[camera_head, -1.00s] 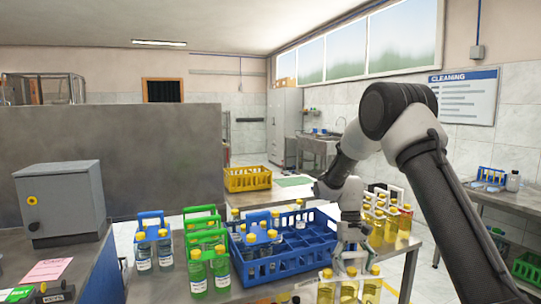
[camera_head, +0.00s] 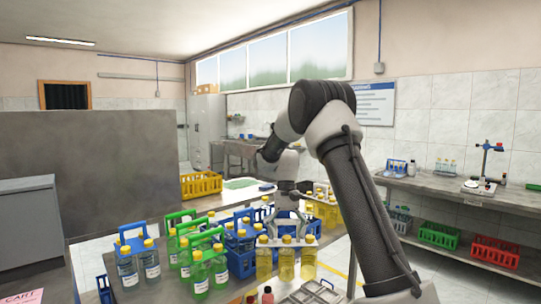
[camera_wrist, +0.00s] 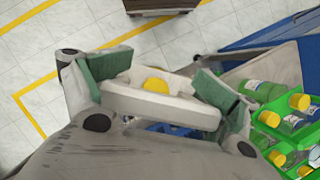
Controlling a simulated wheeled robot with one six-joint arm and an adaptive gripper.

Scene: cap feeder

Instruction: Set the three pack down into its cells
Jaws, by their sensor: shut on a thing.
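The three pack is a white carrier (camera_head: 287,241) with three yellow bottles (camera_head: 287,264) under yellow caps. In the head view it hangs upright in front of the right part of the blue crate (camera_head: 241,266), hiding some of it. My gripper (camera_head: 289,224) is above the pack. In the wrist view my gripper (camera_wrist: 163,80) has its green pads at both ends of the white carrier (camera_wrist: 160,103), shut on it, with one yellow cap (camera_wrist: 155,85) showing. The crate's cells are mostly hidden, and I cannot tell the gap between pack and crate.
Green packs (camera_head: 199,266) and a blue-handled pack (camera_head: 128,265) stand left of the crate. More yellow bottles (camera_head: 328,212) stand behind on the right. Small red-capped bottles (camera_head: 267,295) and a grey tray (camera_head: 312,293) are at the front. A yellow crate (camera_head: 200,184) is behind.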

